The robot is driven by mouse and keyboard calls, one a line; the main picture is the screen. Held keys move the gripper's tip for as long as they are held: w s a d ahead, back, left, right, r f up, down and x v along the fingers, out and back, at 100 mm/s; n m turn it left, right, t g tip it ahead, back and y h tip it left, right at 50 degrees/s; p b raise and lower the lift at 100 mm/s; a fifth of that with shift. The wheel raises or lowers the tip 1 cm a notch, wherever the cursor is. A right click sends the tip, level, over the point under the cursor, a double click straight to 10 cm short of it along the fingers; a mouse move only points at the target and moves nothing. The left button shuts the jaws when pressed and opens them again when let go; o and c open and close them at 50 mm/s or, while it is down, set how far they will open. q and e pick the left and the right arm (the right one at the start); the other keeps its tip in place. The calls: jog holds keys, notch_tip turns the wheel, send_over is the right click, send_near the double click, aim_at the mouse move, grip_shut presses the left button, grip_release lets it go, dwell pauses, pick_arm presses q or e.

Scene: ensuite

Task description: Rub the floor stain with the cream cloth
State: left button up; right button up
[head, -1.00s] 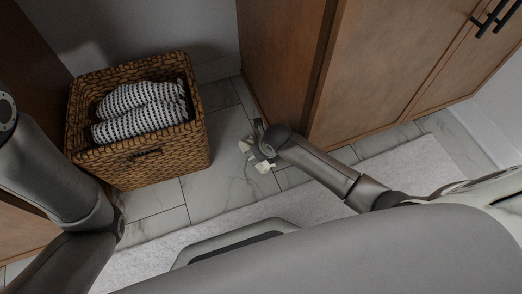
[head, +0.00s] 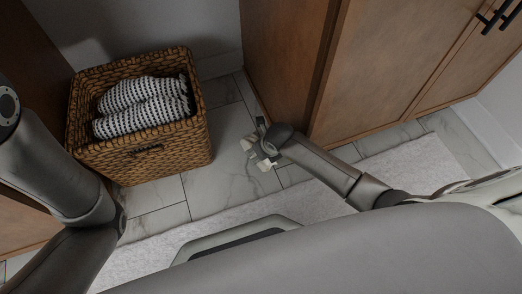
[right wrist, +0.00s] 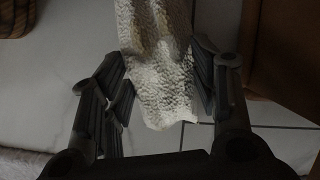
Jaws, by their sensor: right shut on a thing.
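The cream cloth (right wrist: 158,75) hangs between the fingers of my right gripper (right wrist: 162,62) in the right wrist view, a textured off-white strip over the floor tiles. In the head view pale bits of the cloth (head: 264,165) show at the gripper's tip. My right gripper (head: 258,149) is shut on the cloth, low at the marble-tile floor, beside the corner of the wooden cabinet. I cannot tell whether the cloth touches the floor. I cannot make out the floor stain in either view. My left arm shows at the left, but its gripper is outside the frame.
A woven basket (head: 180,143) with rolled striped towels (head: 145,105) stands left of the right gripper. The wooden cabinet (head: 375,70) rises just right of it. A pale rug (head: 405,168) lies nearer me. Bare tile (head: 215,185) lies between basket and rug.

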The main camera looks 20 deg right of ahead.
jog(key=shift+f, duration=0.5)
jog(key=shift+w+d+r, duration=0.1)
jog(key=shift+d+r, duration=0.05)
jog(key=shift+d, duration=1.5)
jog(key=shift+w+d+p, duration=0.1)
jog(key=shift+d+p, duration=0.2)
jog(key=shift+d, duration=0.15)
jog(key=shift+a, duration=0.15)
jog(key=shift+a+f, duration=0.25)
jog(key=shift+a, duration=0.5)
jog(key=shift+s+a+f, duration=0.1)
jog(key=shift+s+a, duration=0.1)
jog(key=shift+a, duration=0.6)
jog(key=shift+s+a, duration=0.1)
jog(key=shift+a, duration=0.25)
